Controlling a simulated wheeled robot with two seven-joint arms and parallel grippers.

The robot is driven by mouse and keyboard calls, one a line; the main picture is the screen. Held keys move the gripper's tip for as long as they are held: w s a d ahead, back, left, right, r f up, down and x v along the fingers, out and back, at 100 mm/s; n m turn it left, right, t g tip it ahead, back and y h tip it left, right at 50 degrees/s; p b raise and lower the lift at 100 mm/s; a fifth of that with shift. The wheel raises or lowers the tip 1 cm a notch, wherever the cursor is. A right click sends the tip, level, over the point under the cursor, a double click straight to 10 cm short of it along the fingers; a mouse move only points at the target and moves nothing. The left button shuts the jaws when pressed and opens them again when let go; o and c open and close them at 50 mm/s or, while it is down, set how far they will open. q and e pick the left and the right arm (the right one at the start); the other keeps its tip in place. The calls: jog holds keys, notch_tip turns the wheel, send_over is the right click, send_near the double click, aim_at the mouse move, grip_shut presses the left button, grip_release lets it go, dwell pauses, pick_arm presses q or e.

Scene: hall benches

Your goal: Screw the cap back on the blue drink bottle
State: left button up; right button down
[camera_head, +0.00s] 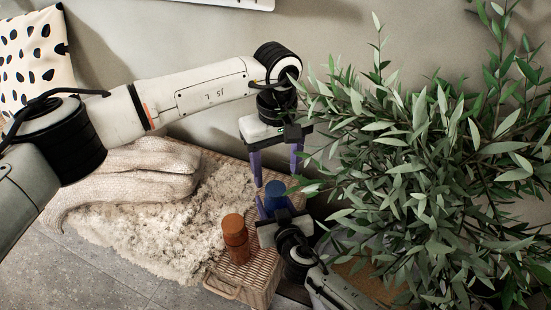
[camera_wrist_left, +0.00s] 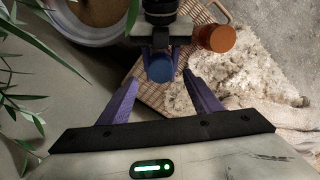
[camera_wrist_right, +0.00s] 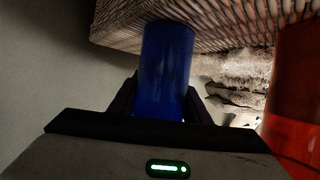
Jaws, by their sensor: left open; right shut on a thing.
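The blue drink bottle (camera_head: 275,193) is upright at the right end of the wicker bench. My right gripper (camera_head: 277,211) is shut on it from the near side; in the right wrist view the blue bottle (camera_wrist_right: 165,70) fills the space between the fingers. My left gripper (camera_head: 276,180) is open, pointing down above the bottle, with nothing between its fingers. In the left wrist view the round blue top (camera_wrist_left: 160,69) lies between and beyond its open fingertips. I cannot tell whether that top is the cap. No separate loose cap shows.
An orange-brown bottle (camera_head: 236,240) stands on the wicker bench (camera_head: 262,281), left of the blue one. A shaggy cream throw (camera_head: 165,225) covers much of the bench. A leafy plant (camera_head: 420,170) crowds the right side, close to both grippers. A wall stands behind.

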pick_arm(q)
jog(key=n, duration=0.4)
jog(key=shift+r+n, duration=0.15)
jog(key=shift+n, duration=0.15)
jog(key=n, duration=0.6)
jog(key=shift+d+r, duration=0.1)
jog(key=shift+r, duration=0.1)
jog(key=n, duration=0.4)
jog(key=shift+r+n, duration=0.15)
jog(key=shift+n, duration=0.15)
jog(key=n, duration=0.4)
jog(key=shift+r, duration=0.1)
jog(key=n, duration=0.4)
jog(key=shift+r+n, duration=0.15)
jog(key=shift+n, duration=0.15)
jog(key=n, duration=0.6)
jog(key=shift+r, duration=0.15)
jog(key=n, duration=0.4)
jog(key=shift+w+r+n, duration=0.1)
jog(key=shift+n, duration=0.2)
jog(key=n, duration=0.5)
jog(key=shift+a+r+n, duration=0.15)
jog(key=shift+a+n, duration=0.1)
jog(key=shift+n, duration=0.15)
